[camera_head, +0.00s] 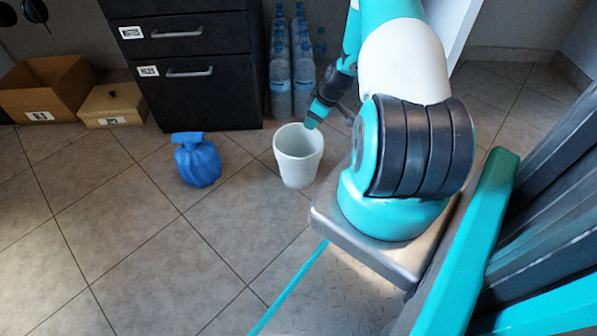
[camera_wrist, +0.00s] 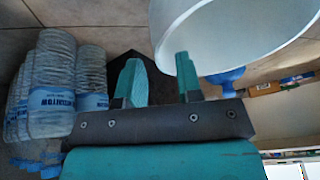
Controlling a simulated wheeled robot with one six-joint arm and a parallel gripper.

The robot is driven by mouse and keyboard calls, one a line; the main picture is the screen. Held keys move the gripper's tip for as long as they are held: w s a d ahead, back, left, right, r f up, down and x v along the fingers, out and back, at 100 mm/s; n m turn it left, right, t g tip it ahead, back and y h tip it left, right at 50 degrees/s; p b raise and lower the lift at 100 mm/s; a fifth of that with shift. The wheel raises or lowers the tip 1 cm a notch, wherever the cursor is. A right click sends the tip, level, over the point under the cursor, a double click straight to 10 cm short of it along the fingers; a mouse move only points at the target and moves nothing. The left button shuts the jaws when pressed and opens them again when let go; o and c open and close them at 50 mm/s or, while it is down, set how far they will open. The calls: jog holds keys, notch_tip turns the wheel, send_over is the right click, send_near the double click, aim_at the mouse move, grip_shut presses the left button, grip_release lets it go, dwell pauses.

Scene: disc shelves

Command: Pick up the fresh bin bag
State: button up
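A blue bag (camera_head: 198,162), bunched and tied at the top, stands on the tiled floor left of a white bin (camera_head: 299,168). Whether it is the fresh bin bag I cannot tell; I see no other bag. Part of the blue bag (camera_wrist: 226,79) shows beyond the bin in the wrist view. The bin looks empty in the head view. My gripper (camera_head: 312,122) is over the bin's far rim. In the wrist view my gripper (camera_wrist: 158,62) has its teal fingers apart with nothing held, and the right finger overlaps the bin's rim (camera_wrist: 172,30); contact is unclear.
A dark drawer cabinet (camera_head: 196,100) stands behind the blue bag. Several water bottles (camera_head: 280,85) stand right of the cabinet. An open cardboard box (camera_head: 40,92) and a smaller tan box (camera_head: 112,103) sit at the left. The floor in front of the bag is clear.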

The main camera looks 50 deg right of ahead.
aim_at(306, 134)
jog(key=b+x, duration=0.4)
jog(key=x, duration=0.1)
jog(key=shift+a+f, duration=0.15)
jog(key=shift+f, duration=0.1)
jog(key=shift+r, duration=0.15)
grip_shut()
